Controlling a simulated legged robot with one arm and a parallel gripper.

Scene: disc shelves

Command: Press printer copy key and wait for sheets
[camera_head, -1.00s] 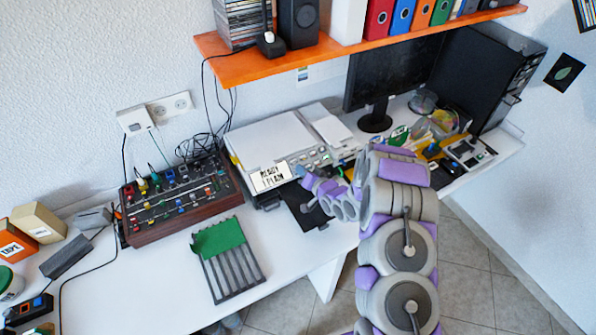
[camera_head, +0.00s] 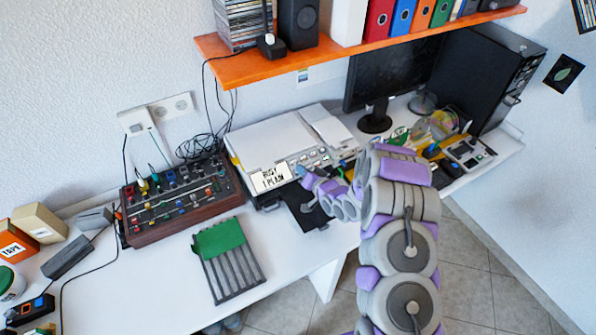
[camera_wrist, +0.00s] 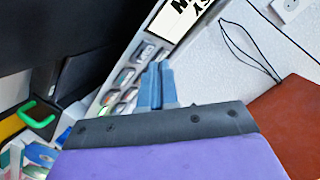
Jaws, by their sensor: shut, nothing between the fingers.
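The printer (camera_head: 262,138) is a white and grey flatbed machine on the desk. Its front panel carries a row of keys (camera_wrist: 125,77) and a white display (camera_head: 270,178) that reads "BUSY 1 PLAIN". Part of the display also shows in the wrist view (camera_wrist: 182,14). My gripper (camera_head: 300,170) is at the front panel, just right of the display. In the wrist view its blue fingers (camera_wrist: 157,68) are shut and empty, with their tips at the key panel. I cannot tell whether they touch a key. A dark tray (camera_head: 300,212) juts out at the printer's front, partly hidden by my arm; I see no sheet on it.
A mixer with knobs (camera_head: 180,198) stands left of the printer. A grey rack with a green piece (camera_head: 228,265) lies in front of it. A monitor (camera_head: 375,80) and black computer case (camera_head: 487,75) stand at the right. An orange shelf (camera_head: 250,68) overhangs the desk.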

